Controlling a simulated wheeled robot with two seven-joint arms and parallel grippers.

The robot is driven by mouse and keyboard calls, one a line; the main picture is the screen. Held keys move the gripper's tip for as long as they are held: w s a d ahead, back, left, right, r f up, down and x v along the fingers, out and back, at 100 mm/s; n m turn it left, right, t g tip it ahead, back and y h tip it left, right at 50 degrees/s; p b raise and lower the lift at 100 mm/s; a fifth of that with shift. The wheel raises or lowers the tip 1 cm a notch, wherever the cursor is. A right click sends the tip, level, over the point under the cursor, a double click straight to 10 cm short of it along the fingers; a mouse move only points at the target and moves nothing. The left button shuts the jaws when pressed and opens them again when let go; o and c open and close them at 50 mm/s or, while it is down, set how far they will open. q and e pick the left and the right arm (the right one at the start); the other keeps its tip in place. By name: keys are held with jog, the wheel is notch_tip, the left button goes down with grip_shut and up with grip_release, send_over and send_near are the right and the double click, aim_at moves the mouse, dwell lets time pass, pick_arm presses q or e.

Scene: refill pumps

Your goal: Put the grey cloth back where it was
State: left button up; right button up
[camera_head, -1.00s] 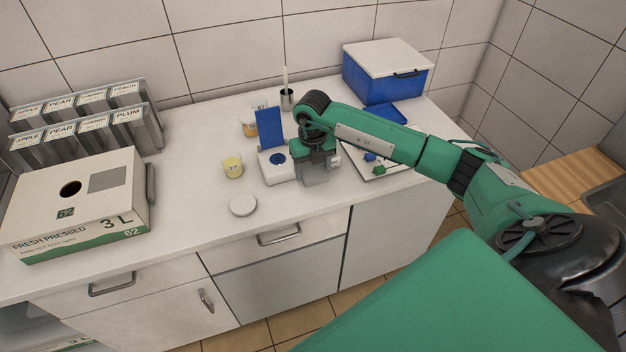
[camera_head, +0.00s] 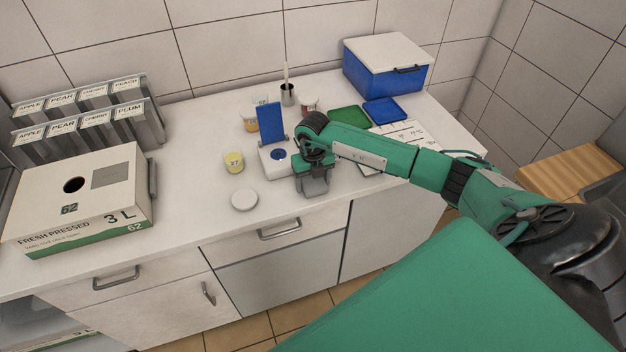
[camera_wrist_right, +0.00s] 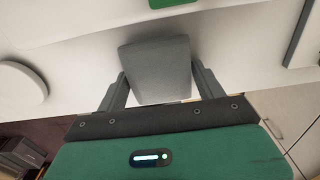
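The grey cloth (camera_wrist_right: 157,68) shows in the right wrist view as a folded grey block between the two fingers of my right gripper (camera_wrist_right: 160,88), which touch its sides. In the head view my right gripper (camera_head: 315,172) points down over the front part of the white counter, right of the white device with the blue upright panel (camera_head: 271,124). The cloth's lower part (camera_head: 315,187) shows beneath the gripper there. I cannot tell whether it touches the counter. My left gripper is not in view.
A green tray (camera_head: 349,118), a blue tray (camera_head: 384,111) and a marked white board (camera_head: 407,131) lie to the right. A blue box (camera_head: 384,77) stands behind. The counter's front edge is close.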

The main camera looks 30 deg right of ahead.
aim_at(313, 181)
jog(key=shift+o, duration=1.2)
jog(key=shift+r, duration=0.55)
notch_tip(313, 181, up, 11)
jog(key=b, duration=0.3)
jog(key=shift+r, duration=0.15)
